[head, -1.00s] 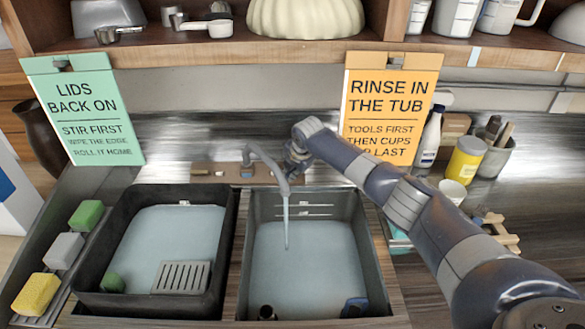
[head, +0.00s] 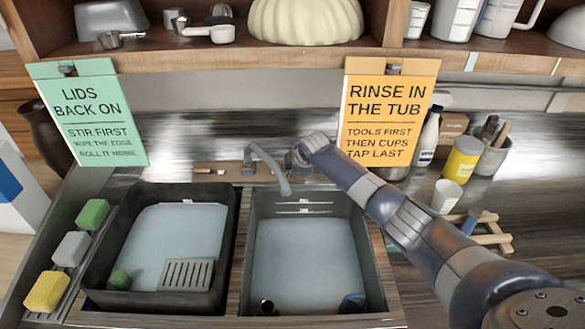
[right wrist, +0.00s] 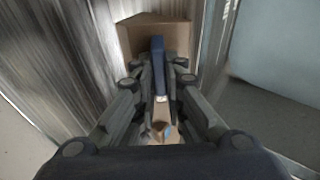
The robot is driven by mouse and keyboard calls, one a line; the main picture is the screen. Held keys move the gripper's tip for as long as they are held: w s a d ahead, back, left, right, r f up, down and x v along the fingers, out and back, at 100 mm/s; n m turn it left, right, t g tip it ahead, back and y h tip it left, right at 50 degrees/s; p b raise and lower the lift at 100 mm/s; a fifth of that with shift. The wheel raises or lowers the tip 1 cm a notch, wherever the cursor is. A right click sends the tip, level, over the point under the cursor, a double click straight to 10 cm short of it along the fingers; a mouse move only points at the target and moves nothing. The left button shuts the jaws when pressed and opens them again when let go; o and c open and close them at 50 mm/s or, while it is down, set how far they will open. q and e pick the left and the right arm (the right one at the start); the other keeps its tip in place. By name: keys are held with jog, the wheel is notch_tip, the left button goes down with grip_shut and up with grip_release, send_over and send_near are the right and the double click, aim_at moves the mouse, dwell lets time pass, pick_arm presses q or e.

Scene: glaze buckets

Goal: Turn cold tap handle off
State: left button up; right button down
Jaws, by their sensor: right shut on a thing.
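The grey tap spout (head: 268,167) curves over the right-hand basin (head: 374,262), and no water stream shows below it. My right gripper (head: 299,157) is at the tap's right side, behind the basin; its fingers are small and partly hidden by my own arm there. In the right wrist view my right gripper (right wrist: 160,78) is shut on a narrow dark blue handle (right wrist: 157,52), which lies between the fingers and points away over a brown wooden block (right wrist: 178,38). My left gripper is in neither view.
A dark tub (head: 96,262) with bluish water and a grey grate (head: 187,274) stands left of the basin. Several sponges line the left edge. A green sign (head: 90,115) and an orange sign (head: 388,110) hang behind. A white cup (head: 447,197) and bottles stand at the right.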

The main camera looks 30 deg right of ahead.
dwell(0.6)
jog(key=c, duration=1.7)
grip_release()
jog(key=shift+o, duration=0.2)
notch_tip(320, 180, up, 10)
jog(key=shift+o, duration=0.3)
jog(key=shift+d, duration=0.1)
